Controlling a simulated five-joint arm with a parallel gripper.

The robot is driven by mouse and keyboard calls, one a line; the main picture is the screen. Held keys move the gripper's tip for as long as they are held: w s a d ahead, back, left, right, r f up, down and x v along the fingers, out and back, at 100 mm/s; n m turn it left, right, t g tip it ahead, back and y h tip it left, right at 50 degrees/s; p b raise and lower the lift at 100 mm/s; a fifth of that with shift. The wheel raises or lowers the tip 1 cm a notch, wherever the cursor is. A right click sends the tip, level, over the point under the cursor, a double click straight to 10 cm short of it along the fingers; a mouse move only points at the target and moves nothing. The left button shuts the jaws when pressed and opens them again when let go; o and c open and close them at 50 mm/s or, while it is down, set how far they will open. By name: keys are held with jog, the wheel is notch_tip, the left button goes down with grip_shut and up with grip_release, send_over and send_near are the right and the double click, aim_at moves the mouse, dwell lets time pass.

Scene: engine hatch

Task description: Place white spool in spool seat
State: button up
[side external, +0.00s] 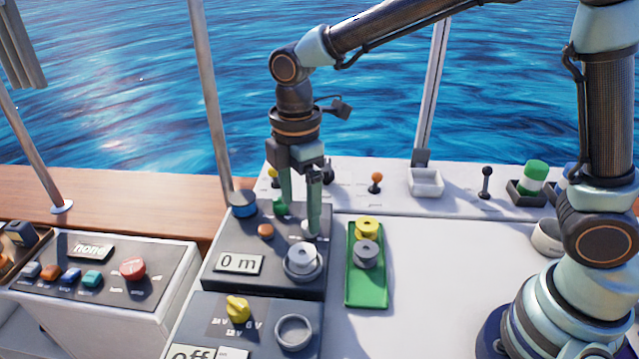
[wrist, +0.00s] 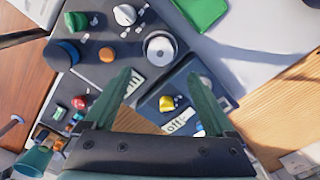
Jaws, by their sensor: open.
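The white spool (side external: 302,254) sits in the round spool seat (side external: 303,276) on the dark panel with the "0 m" display. It looks upright. In the wrist view the white spool (wrist: 160,47) shows inside the ring of the seat (wrist: 147,38). My gripper (side external: 300,218) is open, with its green fingers pointing down just behind and above the spool in the side view. In the wrist view my gripper (wrist: 160,76) has nothing between its fingers, and the spool lies beyond the fingertips, apart from them.
A green tray (side external: 366,298) holds a yellow spool (side external: 368,226) and a grey spool (side external: 366,254) right of the panel. An empty round holder (side external: 294,332) and yellow knob (side external: 238,309) are on the nearer panel. Blue (side external: 243,204) and orange (side external: 265,231) knobs stand left of my gripper.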

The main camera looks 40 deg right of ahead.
jog(key=s+d+r+m+t, duration=0.2)
jog(key=s+d+r+m, duration=0.2)
jog(key=d+m, duration=0.4)
jog(key=s+d+r+m+t, duration=0.3)
jog(key=s+d+r+m, duration=0.1)
jog(key=d+m, duration=0.4)
jog(key=shift+s+d+m+t, duration=0.3)
jog(key=shift+d+m, duration=0.1)
jog(key=shift+d, duration=0.3)
jog(key=shift+r, duration=0.1)
